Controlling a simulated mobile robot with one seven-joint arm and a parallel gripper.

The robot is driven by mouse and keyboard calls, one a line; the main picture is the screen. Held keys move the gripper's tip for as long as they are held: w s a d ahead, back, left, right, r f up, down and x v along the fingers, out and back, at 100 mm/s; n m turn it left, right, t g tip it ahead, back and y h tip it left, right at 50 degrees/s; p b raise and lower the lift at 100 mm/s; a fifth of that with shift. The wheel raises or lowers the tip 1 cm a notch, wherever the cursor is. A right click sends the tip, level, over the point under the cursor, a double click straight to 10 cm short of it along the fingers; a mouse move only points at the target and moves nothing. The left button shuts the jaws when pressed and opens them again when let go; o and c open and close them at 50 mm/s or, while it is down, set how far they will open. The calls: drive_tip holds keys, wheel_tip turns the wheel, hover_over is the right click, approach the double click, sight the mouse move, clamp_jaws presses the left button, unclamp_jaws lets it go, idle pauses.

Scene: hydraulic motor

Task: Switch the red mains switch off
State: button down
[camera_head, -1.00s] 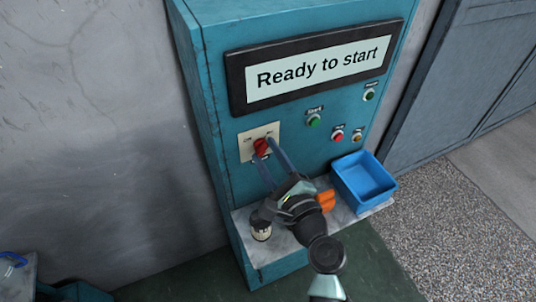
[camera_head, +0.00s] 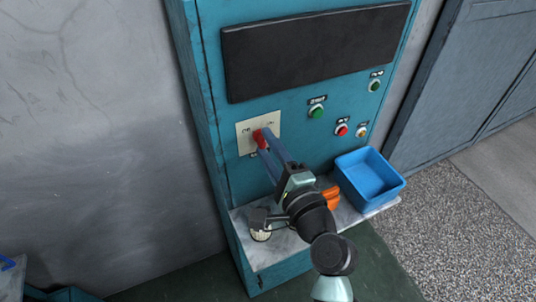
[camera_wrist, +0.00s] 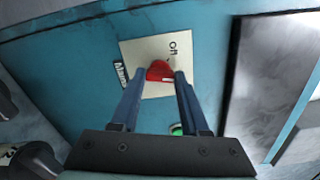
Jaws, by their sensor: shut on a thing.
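The red mains switch (camera_head: 258,137) sits on a cream plate (camera_head: 244,141) on the front of the teal cabinet. My gripper (camera_head: 269,143) is shut on the red switch, with one finger on each side of it. The fingers hide part of the knob. The display panel (camera_head: 312,52) above is dark and blank.
Green (camera_head: 317,113), red (camera_head: 342,130) and other small buttons are right of the switch. A blue bin (camera_head: 370,178), an orange object (camera_head: 332,197) and a pale cylindrical item (camera_head: 261,234) are on the shelf (camera_head: 240,217) below, close to my arm.

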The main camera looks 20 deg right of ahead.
drive_tip(key=n+b, duration=0.3)
drive_tip(key=n, duration=0.1)
drive_tip(key=n+b, duration=0.2)
drive_tip(key=shift+f+n+b, duration=0.25)
drive_tip(key=shift+n+b, duration=0.05)
drive_tip(key=n+b, duration=0.4)
drive_tip(key=n, duration=0.1)
drive_tip(key=shift+r, duration=0.15)
drive_tip(key=shift+n, duration=0.3)
drive_tip(key=shift+c, duration=2)
unclamp_jaws()
drive_tip(key=shift+r, duration=0.1)
drive_tip(key=s+b, duration=0.3)
drive_tip(key=s, duration=1)
drive_tip(key=shift+d, duration=0.2)
